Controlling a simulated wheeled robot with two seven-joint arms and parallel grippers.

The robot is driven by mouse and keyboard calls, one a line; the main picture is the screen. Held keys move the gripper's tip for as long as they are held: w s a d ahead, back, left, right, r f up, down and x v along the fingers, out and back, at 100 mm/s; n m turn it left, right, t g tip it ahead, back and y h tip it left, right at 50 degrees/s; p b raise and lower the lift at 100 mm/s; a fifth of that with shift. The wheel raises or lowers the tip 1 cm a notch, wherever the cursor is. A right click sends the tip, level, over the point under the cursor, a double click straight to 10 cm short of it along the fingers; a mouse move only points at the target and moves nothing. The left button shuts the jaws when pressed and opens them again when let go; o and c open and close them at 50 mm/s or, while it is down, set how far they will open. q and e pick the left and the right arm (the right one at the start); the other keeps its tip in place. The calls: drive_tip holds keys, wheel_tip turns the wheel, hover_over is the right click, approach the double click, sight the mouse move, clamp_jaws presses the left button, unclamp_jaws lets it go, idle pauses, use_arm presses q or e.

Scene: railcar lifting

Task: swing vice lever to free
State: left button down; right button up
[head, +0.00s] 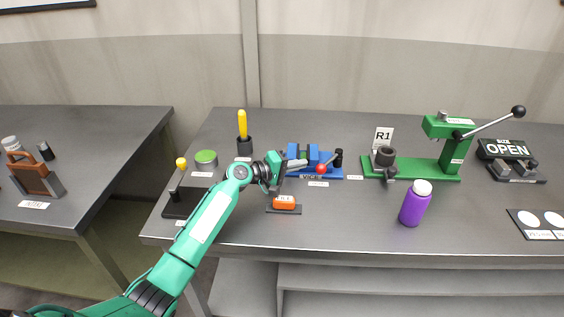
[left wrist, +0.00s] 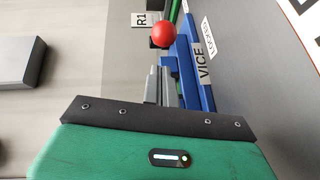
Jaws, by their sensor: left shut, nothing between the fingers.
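The blue vice (head: 325,172) stands on the grey workbench, with a "VICE" label on its front. Its lever ends in a red ball knob (head: 321,168). In the left wrist view the red knob (left wrist: 163,34) is just beyond my fingertips, and the vice's blue body (left wrist: 190,70) runs along their right side. My left gripper (head: 300,164) is at the vice's left end, pointing right; its grey fingers (left wrist: 158,82) are shut and empty. The fingers look apart from the knob. The lever's shaft is mostly hidden. My right gripper is not in view.
A yellow-handled tool (head: 242,125) stands behind my wrist. A green press (head: 446,150) and a purple bottle (head: 413,206) are to the right. Bare bench lies along the front edge.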

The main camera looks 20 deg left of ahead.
use_arm(q)
drive_tip(key=shift+d, duration=0.9)
drive_tip(key=shift+d+f, duration=0.2)
drive_tip(key=shift+f, duration=0.05)
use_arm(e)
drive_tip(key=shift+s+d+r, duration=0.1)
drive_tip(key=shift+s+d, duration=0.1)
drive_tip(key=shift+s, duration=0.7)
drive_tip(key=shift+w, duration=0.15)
